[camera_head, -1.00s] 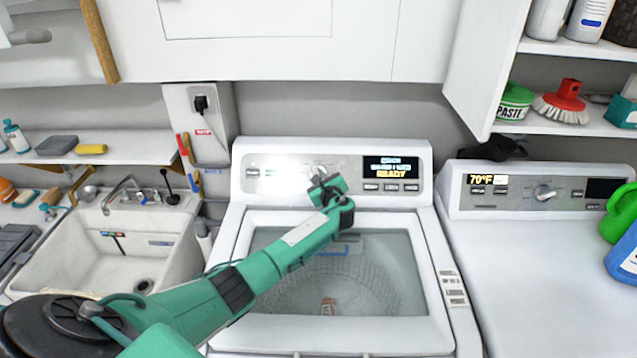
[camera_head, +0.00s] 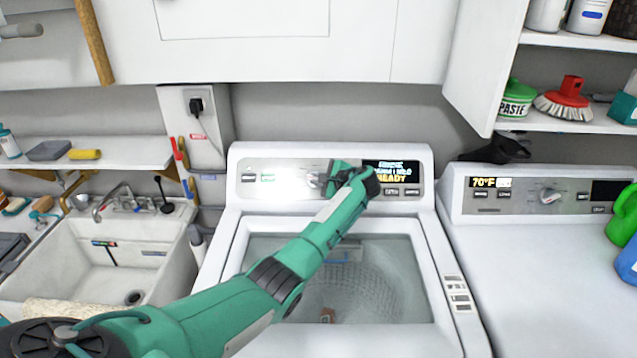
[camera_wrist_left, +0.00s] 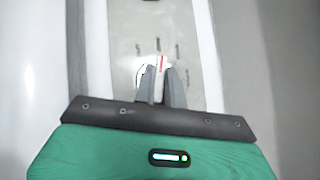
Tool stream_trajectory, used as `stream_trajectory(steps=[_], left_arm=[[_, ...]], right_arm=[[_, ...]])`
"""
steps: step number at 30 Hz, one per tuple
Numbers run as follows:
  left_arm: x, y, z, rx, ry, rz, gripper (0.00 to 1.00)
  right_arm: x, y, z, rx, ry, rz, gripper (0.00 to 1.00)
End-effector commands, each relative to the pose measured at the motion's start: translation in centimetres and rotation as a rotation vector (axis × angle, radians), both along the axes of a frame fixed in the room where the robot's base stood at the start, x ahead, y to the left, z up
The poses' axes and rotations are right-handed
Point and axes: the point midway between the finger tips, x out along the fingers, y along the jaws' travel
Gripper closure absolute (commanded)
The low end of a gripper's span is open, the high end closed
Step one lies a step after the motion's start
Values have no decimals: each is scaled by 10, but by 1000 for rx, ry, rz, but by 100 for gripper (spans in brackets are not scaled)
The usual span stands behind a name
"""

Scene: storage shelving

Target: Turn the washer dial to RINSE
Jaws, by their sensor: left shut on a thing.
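The washer (camera_head: 232,235) stands in the middle of the head view, with its control panel (camera_head: 290,170) along the back. The washer dial (camera_head: 318,180) is on that panel, left of the display (camera_head: 400,172), and is mostly hidden by my left gripper (camera_head: 328,180). In the left wrist view the gripper (camera_wrist_left: 162,82) is shut on the dial (camera_wrist_left: 158,66), whose edge shows white with a red mark between the fingers. The display's last line reads READY; my arm covers part of it. The dial's setting cannot be read. My right gripper is not in view.
The washer's lid area shows a glass-like panel (camera_head: 375,280) over the tub. A second machine (camera_head: 540,240) with its own knob (camera_head: 548,195) stands at the right. A sink (camera_head: 150,255) is at the left. Cabinets (camera_head: 270,40) hang above the panel.

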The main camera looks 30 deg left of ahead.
Motion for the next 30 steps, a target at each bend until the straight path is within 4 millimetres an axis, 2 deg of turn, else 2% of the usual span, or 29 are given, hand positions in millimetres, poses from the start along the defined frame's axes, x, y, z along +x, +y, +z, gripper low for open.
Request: stream_trajectory(steps=[20, 21, 24, 30], left_arm=[[0, 0, 0, -43, -26, 46, 100], [0, 0, 0, -43, -26, 46, 86], [0, 0, 0, -42, -25, 45, 67], [0, 0, 0, -42, -25, 45, 66]], right_arm=[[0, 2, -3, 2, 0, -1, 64], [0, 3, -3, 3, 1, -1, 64], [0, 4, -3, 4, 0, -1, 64], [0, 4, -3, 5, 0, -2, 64]])
